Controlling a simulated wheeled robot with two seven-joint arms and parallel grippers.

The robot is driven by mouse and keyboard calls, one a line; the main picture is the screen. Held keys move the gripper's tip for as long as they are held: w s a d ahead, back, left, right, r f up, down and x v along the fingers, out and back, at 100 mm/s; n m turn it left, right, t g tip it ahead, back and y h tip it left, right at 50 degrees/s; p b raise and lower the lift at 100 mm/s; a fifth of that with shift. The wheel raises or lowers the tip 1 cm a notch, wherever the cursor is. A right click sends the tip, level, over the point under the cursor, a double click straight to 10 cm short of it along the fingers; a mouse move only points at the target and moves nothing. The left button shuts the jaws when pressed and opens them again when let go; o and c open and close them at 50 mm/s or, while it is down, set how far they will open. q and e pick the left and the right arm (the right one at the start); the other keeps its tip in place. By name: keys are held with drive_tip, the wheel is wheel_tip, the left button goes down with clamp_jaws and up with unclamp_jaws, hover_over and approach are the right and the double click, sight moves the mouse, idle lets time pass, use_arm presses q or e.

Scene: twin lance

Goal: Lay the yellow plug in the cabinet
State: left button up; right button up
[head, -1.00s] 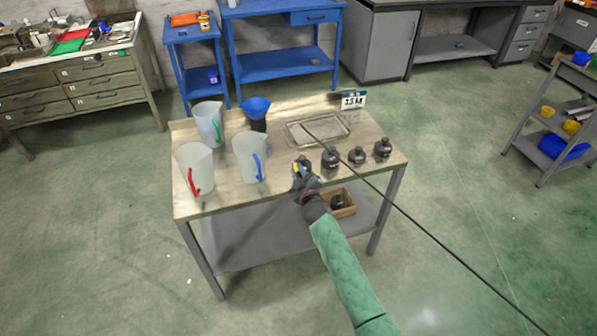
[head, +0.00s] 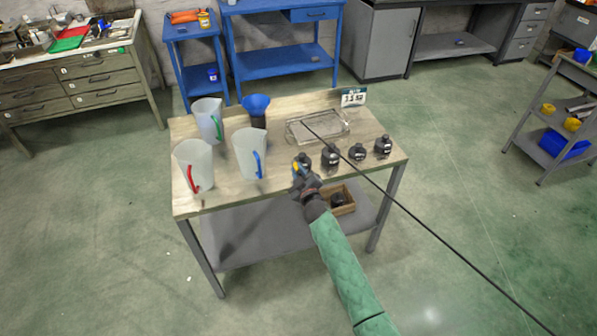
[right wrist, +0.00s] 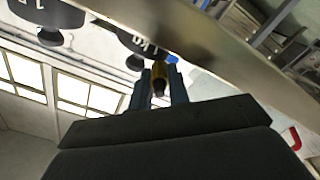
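The gripper looks shut on the plug. In the head view only a speck of yellow shows at the fingertips. A grey cabinet (head: 383,45) with a closed door stands at the back wall, well beyond the table. My left gripper is not in view.
A long thin black rod (head: 430,233) crosses the view. A wooden box (head: 345,208) sits on the lower shelf.

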drive_tip(key=o, duration=0.4)
drive_tip(key=shift+o, duration=0.2)
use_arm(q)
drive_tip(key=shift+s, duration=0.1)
use_arm(e)
drive_tip(key=shift+r, duration=0.2)
drive_tip(key=shift+r+p, duration=0.15)
drive_tip(key=shift+p, duration=0.15)
drive_tip(key=shift+s+d, duration=0.15)
drive_tip(key=shift+s, duration=0.2)
drive_tip(key=shift+s+d, duration=0.1)
drive_tip(key=shift+s, duration=0.25)
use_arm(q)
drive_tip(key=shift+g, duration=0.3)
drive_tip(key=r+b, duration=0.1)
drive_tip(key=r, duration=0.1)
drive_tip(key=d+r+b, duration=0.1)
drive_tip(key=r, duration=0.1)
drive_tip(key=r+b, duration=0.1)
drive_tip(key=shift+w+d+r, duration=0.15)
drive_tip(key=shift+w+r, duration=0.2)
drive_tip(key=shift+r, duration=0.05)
use_arm(e)
drive_tip(key=v, duration=1)
drive_tip(key=shift+s, duration=0.25)
